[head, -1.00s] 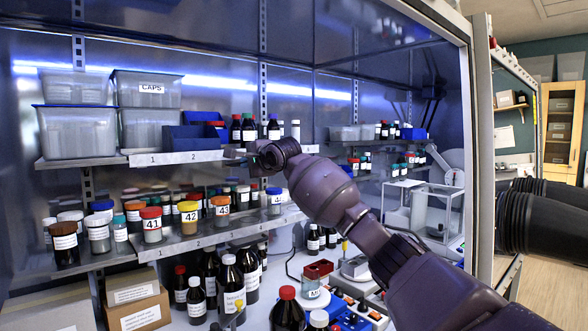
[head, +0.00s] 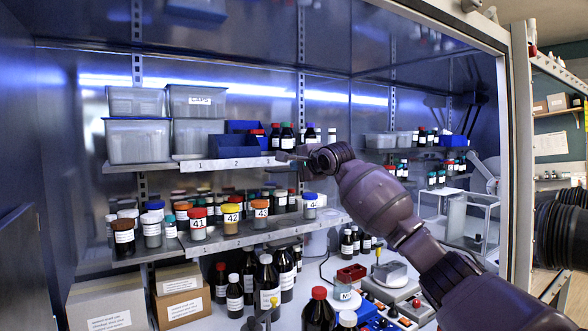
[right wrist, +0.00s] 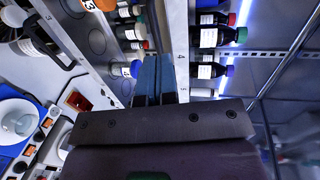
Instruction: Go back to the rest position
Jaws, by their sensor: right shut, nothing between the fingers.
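My right arm reaches in from the lower right of the head view. Its gripper (head: 292,158) is at the front edge of the upper shelf, near the small dark bottles, and holds nothing. In the right wrist view the two blue-grey fingers (right wrist: 154,80) are together, with nothing between them. They point along the shelf's numbered edge strip. My left gripper is in neither view.
The upper shelf (head: 190,165) carries grey tubs, blue bins and small bottles. The lower shelf (head: 200,248) holds jars, including 41 (head: 198,224), 42 (head: 231,220) and 43 (head: 261,215). Large brown bottles (head: 266,283) and cardboard boxes (head: 182,295) stand below.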

